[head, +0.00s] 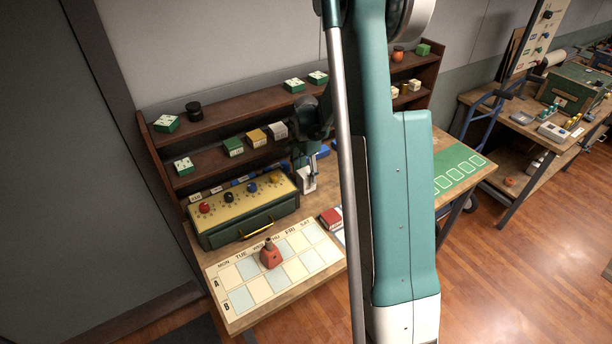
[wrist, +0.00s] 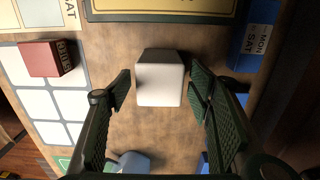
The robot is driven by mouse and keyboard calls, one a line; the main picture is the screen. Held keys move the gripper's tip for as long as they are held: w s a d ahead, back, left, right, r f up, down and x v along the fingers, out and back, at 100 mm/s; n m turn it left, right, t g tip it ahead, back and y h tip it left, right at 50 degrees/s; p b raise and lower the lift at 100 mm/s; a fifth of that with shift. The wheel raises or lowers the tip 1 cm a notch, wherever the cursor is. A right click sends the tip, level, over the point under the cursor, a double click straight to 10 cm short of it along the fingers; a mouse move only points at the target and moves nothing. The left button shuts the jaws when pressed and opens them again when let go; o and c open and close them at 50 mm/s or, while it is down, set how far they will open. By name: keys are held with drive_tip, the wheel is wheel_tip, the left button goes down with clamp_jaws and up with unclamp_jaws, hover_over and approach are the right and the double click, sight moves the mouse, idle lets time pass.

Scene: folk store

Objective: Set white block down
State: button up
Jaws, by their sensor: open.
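The white block (head: 307,183) stands on the wooden tabletop, to the right of the green case with the yellow top. It also shows in the wrist view (wrist: 160,84), upright between my fingers. My gripper (wrist: 161,92) is open, with one finger on each side of the block. A gap shows between the block and each finger. In the head view my gripper (head: 306,160) is just above and around the block, partly hidden by my arm.
The yellow-topped case (head: 250,215) is close on the left. A red box (head: 331,217) lies nearer the front, beside the weekday board (head: 240,292), which bears a red object (head: 270,255). Shelves (head: 230,115) rise behind. A blue box (wrist: 252,48) is near the right finger.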

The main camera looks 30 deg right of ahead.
wheel_tip(320, 180, up, 11)
idle(0.6)
drive_tip(key=shift+f, duration=0.1)
drive_tip(key=shift+a, duration=0.1)
idle(0.4)
drive_tip(key=s+a+r+n+t, duration=0.3)
drive_tip(key=s+a+r+n, duration=0.5)
drive_tip(key=s+a+r, duration=0.65)
drive_tip(key=s+a+r+n+t, duration=0.1)
drive_tip(key=s+a+n+t, duration=0.1)
drive_tip(key=s+a+n, duration=0.3)
drive_tip(key=s+a+r+n+t, duration=0.1)
drive_tip(key=s+a+n+t, duration=0.1)
drive_tip(key=s+a+n, duration=0.3)
drive_tip(key=s+a, duration=0.3)
drive_tip(key=s, duration=0.4)
drive_tip(key=shift+s+a+r, duration=0.15)
drive_tip(key=shift+r, duration=0.15)
